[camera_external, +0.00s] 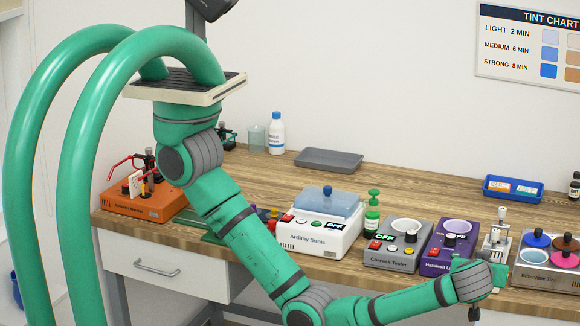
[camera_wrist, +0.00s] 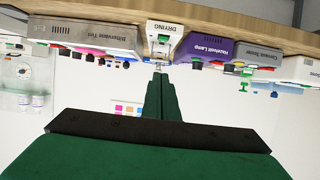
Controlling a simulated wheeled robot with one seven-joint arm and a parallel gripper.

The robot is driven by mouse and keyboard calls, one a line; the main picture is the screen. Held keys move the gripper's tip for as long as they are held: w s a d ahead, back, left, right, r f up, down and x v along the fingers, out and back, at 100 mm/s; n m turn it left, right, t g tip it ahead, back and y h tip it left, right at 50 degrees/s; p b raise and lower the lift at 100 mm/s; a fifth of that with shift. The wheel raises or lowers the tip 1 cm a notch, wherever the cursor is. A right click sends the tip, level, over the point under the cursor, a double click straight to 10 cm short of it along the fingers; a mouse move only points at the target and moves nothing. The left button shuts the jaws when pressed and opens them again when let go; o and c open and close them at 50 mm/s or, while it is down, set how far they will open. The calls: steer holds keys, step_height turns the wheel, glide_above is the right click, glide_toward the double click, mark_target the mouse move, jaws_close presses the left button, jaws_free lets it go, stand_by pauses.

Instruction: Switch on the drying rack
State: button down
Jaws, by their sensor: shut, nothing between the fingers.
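The drying rack (camera_external: 496,243) is a small pale unit on the bench, between the purple lamp and the tinting unit with coloured lids. A thin upright part stands on its top. In the wrist view, which is upside down, its white front marked "DRYING" (camera_wrist: 166,29) lies straight beyond my fingertips. My gripper (camera_wrist: 160,77) has green fingers, closed together and empty, pointing at the rack's front. A gap between fingertips and rack cannot be judged. In the outside view my wrist hides most of the gripper and the rack's lower front. I cannot read the switch's state.
The purple lamp (camera_external: 445,245) and grey Cornea-type tester (camera_external: 391,250) stand close on the left, the latter showing "OFF". The tinting unit (camera_external: 544,262) stands close on the right. A white sonic cleaner (camera_external: 318,232) and orange unit (camera_external: 140,205) are further left. The bench behind is mostly clear.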

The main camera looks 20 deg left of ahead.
steer(key=shift+w, duration=0.1)
stand_by(0.3)
steer(key=w+f, duration=0.2)
steer(key=w, duration=0.1)
steer(key=w+f, duration=0.2)
steer(key=w, duration=0.1)
steer(key=w+f, duration=0.2)
steer(key=shift+w+f, duration=0.15)
steer(key=shift+w, duration=0.25)
steer(key=shift+f, duration=0.55)
steer(key=shift+s+f+t, duration=0.1)
steer(key=shift+f+t, duration=0.3)
steer(key=shift+f, duration=0.05)
steer(key=shift+r, duration=0.2)
steer(key=shift+r, duration=0.7)
